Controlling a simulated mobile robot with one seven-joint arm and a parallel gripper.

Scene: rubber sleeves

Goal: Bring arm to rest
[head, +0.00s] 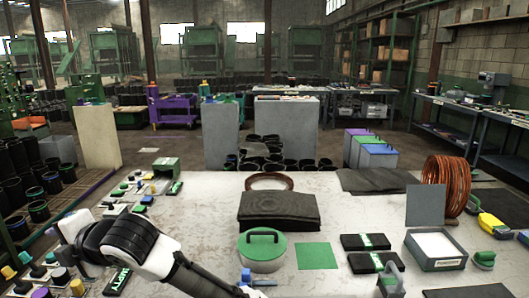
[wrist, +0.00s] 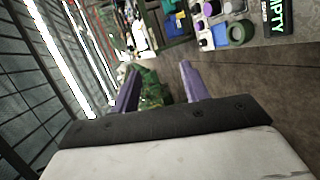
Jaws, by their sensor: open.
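My gripper (wrist: 160,72) is open, with its two purple fingers apart and nothing held between them in the wrist view. A green and dark patch shows beyond the gap, well past the fingertips. In the head view my white and black arm (head: 125,243) reaches from the lower left over the front of the worktable (head: 200,215). Its far end runs down to the bottom edge, so the fingers cannot be made out there. The wrist view is tilted.
A green-lidded round container (head: 262,251), a dark folded stack (head: 278,211), a green mat (head: 314,256) and a white-filled tray (head: 436,249) stand on the table. A copper coil (head: 449,185) is at the right. Small parts (head: 147,187) crowd the left. Bare table lies between.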

